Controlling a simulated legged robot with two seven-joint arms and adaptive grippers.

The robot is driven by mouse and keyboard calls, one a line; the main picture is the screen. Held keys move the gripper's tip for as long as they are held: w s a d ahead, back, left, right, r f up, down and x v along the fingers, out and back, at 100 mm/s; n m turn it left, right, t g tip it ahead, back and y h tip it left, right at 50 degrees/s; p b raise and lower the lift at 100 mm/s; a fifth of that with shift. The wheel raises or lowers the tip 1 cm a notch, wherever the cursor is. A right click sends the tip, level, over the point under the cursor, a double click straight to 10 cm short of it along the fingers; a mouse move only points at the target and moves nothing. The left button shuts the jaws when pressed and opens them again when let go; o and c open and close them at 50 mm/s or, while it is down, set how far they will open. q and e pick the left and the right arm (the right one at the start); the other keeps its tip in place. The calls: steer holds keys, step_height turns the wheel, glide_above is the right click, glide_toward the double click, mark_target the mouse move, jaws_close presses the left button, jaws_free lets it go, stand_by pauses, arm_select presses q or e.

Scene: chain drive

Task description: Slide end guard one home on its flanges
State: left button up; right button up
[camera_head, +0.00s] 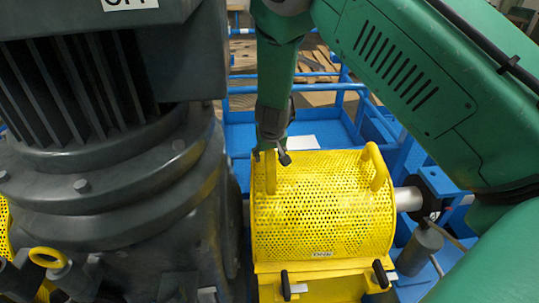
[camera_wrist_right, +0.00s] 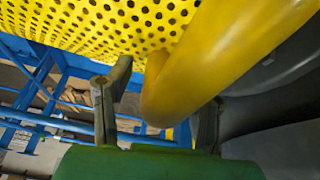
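A yellow perforated guard (camera_head: 325,205), with a rounded top, stands right of the dark machine housing. Its small front label is too small to read surely. It has two yellow loop handles, a left one (camera_head: 270,175) and a right one (camera_head: 376,165). My right gripper (camera_head: 272,148) is at the left handle. In the right wrist view the handle (camera_wrist_right: 215,60) passes between the spread fingers of my right gripper (camera_wrist_right: 165,92), with a gap at the left finger. A yellow ledge (camera_head: 325,268) lies under the guard's front edge; whether the guard sits fully on it I cannot tell. My left gripper is out of view.
The large dark housing (camera_head: 110,190) fills the left side. Two black latches, left (camera_head: 285,285) and right (camera_head: 380,274), stand at the ledge. A pale shaft (camera_head: 408,199) leaves the guard's right side. Blue framing (camera_head: 240,135) lies behind. My green arm crosses the upper right.

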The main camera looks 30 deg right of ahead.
steer(key=shift+s, duration=0.1)
steer(key=v, duration=1.2)
steer(key=shift+a, duration=0.25)
steer(key=shift+f, duration=0.1)
steer(key=shift+d, duration=0.1)
